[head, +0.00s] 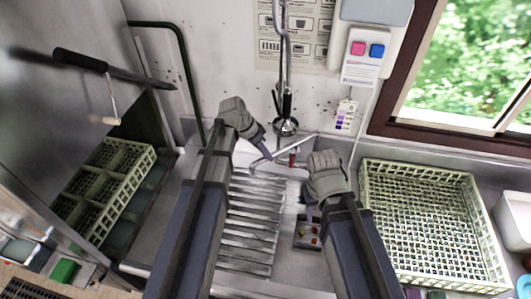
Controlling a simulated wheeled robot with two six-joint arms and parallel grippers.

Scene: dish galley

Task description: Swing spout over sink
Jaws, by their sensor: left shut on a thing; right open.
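The silver spout (299,143) is a thin tube slanting from the upper right down to the lower left, low in front of the back wall. My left gripper (263,153) is shut on the spout near its lower left end; its fingertips partly hide the tube there. The sink area (285,172) lies below, with a ribbed metal rack (252,225) under the spout's free end. My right gripper (309,207) is open and empty, pointing down over the right part of the sink area. My arms hide much of the sink's edges.
A hanging spray head (286,126) and a red tap part (292,158) are close to the spout. A small scrap tray (307,233) lies between my arms. A green dish rack (368,210) stands right, another rack (148,160) left. A dark-handled lever (80,60) juts out upper left.

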